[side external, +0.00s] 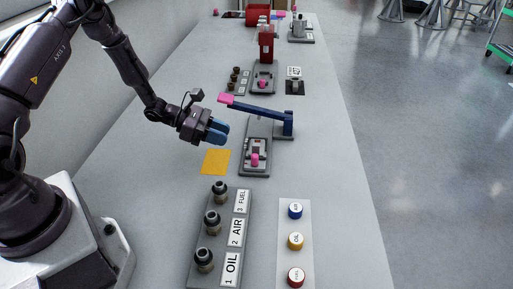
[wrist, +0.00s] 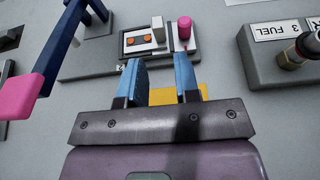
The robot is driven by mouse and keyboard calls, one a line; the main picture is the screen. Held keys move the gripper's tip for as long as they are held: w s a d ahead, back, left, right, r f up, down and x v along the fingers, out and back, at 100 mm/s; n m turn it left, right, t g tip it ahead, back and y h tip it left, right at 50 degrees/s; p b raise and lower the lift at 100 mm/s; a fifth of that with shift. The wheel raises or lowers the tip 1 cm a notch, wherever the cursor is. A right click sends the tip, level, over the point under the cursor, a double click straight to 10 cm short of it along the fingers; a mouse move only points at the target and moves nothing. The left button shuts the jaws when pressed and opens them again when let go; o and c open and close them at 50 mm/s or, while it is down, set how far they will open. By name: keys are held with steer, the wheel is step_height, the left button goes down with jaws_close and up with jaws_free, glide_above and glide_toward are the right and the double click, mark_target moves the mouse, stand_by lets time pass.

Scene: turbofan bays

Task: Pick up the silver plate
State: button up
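No loose silver plate shows clearly. The likeliest match is a small silvery panel (wrist: 173,46) on a dark grey block (wrist: 98,62), with orange dots, a pale upright piece and a pink knob (wrist: 185,27). In the side external view this block (side external: 252,171) and its pink knob (side external: 255,159) stand right of and in front of my gripper (side external: 218,131). My gripper is above the table; in the wrist view its two blue fingers (wrist: 158,62) are apart with nothing held. The panel lies beyond the fingertips, and the fingers and gripper body cover part of the block.
A yellow sheet (side external: 215,162) lies on the table below my gripper. A blue lever with a pink end (side external: 227,98) reaches out close behind it. The labelled fuel, air and oil rack (side external: 218,245) and coloured caps (side external: 295,241) stand nearer the camera. Bare table lies to the right.

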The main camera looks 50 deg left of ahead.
mark_target(251, 153)
steer(key=x, duration=0.8)
steer(key=shift+w+d+f, duration=0.1)
steer(key=shift+w, duration=0.25)
jaws_close()
